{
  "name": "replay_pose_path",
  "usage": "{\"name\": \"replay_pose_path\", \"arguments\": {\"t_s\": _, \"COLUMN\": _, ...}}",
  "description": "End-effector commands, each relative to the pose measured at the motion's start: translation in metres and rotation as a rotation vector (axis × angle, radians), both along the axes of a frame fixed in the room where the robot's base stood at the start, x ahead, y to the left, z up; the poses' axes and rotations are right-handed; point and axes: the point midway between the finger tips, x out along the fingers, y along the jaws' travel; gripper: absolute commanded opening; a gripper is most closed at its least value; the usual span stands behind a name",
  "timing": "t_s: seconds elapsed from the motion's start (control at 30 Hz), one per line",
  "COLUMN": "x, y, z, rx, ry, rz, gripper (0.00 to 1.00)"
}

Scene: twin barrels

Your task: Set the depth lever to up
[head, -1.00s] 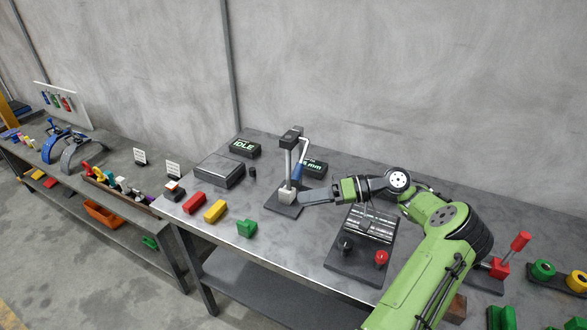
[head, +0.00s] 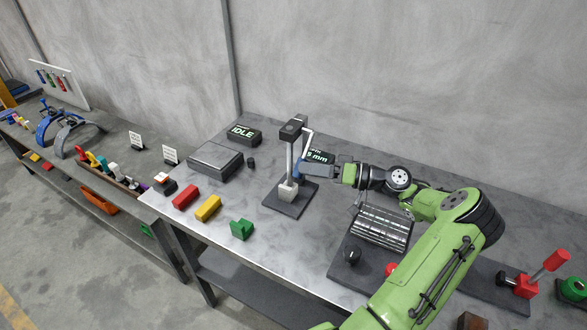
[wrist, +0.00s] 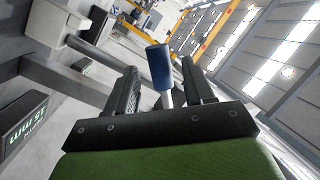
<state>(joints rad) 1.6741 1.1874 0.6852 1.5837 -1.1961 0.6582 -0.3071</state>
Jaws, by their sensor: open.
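The depth lever is a pale bent rod (head: 307,143) at the top of an upright post stand (head: 290,155). Its blue handle (head: 298,168) hangs low beside the post, partly hidden by my gripper in the head view. My gripper (head: 312,170) is at the handle, right of the post. In the wrist view, the blue handle (wrist: 161,66) stands between the two open fingers of my gripper (wrist: 160,74), with a gap on each side. The pale rod end shows below the handle there.
A display reading "mm" (head: 319,156) stands close behind my gripper. An "IDLE" display (head: 244,133) and a grey box (head: 215,159) are to the left. Red (head: 185,196), yellow (head: 208,208) and green (head: 241,230) blocks lie near the front edge. A roller fixture (head: 380,228) stands right.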

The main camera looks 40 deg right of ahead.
Motion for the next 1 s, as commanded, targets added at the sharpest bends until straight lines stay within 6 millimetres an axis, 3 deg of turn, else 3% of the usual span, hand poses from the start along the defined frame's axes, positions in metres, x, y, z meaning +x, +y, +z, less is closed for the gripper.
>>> {"name": "replay_pose_path", "arguments": {"t_s": 0.2, "x": 0.032, "y": 0.023, "z": -0.001, "rx": 0.0, "ry": 0.0, "rz": 0.001, "gripper": 0.53}}
{"name": "replay_pose_path", "arguments": {"t_s": 0.53, "x": 0.039, "y": 0.028, "z": 0.0, "rx": 0.0, "ry": 0.0, "rz": 0.0, "gripper": 0.53}}
{"name": "replay_pose_path", "arguments": {"t_s": 0.87, "x": 0.039, "y": 0.028, "z": 0.0, "rx": 0.0, "ry": 0.0, "rz": 0.0, "gripper": 0.04}}
{"name": "replay_pose_path", "arguments": {"t_s": 1.0, "x": 0.039, "y": 0.028, "z": 0.0, "rx": 0.0, "ry": 0.0, "rz": 0.0, "gripper": 0.0}}
